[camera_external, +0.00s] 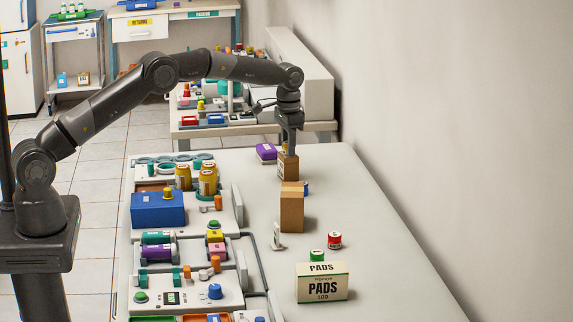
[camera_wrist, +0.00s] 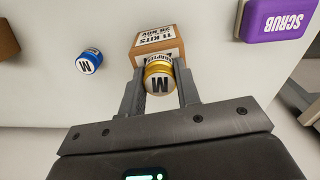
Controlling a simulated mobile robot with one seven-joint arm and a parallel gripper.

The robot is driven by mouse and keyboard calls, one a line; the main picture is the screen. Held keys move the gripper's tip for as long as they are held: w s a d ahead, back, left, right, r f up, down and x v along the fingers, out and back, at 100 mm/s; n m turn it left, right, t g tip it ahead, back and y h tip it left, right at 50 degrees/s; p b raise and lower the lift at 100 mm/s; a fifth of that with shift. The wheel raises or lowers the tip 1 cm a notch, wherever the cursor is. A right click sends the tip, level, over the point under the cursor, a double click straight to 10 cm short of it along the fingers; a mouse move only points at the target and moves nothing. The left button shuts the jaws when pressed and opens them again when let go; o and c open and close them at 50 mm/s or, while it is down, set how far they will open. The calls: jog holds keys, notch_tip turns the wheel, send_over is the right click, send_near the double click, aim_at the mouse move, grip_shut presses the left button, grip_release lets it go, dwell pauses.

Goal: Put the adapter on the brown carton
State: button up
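The adapter (camera_wrist: 158,80) is a small gold-topped round container marked M, between the fingers of my gripper (camera_wrist: 160,92) in the wrist view. The fingers lie against its two sides, and my gripper is shut on it. A brown carton (camera_wrist: 148,43) with a white printed label is right beyond and under the adapter. In the external view my gripper (camera_external: 289,150) points straight down over this carton (camera_external: 288,170), with a bit of yellow showing at its top. I cannot tell whether the adapter touches the carton.
A second, taller brown carton (camera_external: 291,210) stands nearer on the table. A purple SCRUB box (camera_wrist: 275,18) and a blue-lidded jar (camera_wrist: 88,61) flank the first carton. A PADS box (camera_external: 322,286) and red (camera_external: 334,240) and green jars are nearer. The table's right side is clear.

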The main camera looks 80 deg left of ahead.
jog(key=o, duration=0.4)
jog(key=shift+o, duration=0.2)
notch_tip(320, 180, up, 12)
jog(key=s+d+r+t, duration=0.1)
jog(key=s+d+r, duration=0.2)
jog(key=d+r, duration=0.3)
jog(key=s+d+r, duration=0.3)
jog(key=s+r, duration=0.1)
jog(key=r, duration=0.3)
jog(key=s+d+r+m+t, duration=0.1)
jog(key=s+d+r, duration=0.25)
jog(key=s, duration=0.25)
jog(key=s+d+r+t, duration=0.1)
jog(key=s+d+r, duration=0.2)
jog(key=s+d, duration=0.25)
jog(key=s+d+f+t, duration=0.1)
jog(key=s+d, duration=0.2)
jog(key=s, duration=0.4)
jog(key=s+d, duration=0.2)
jog(key=s, duration=0.6)
jog(key=s+d+f, duration=0.2)
jog(key=s+f, duration=0.2)
jog(key=s, duration=0.3)
jog(key=s+d+f+m+t, duration=0.1)
jog(key=s+d+f, duration=0.1)
jog(key=s+f, duration=0.3)
jog(key=s, duration=0.3)
jog(key=shift+f+m+t, duration=0.3)
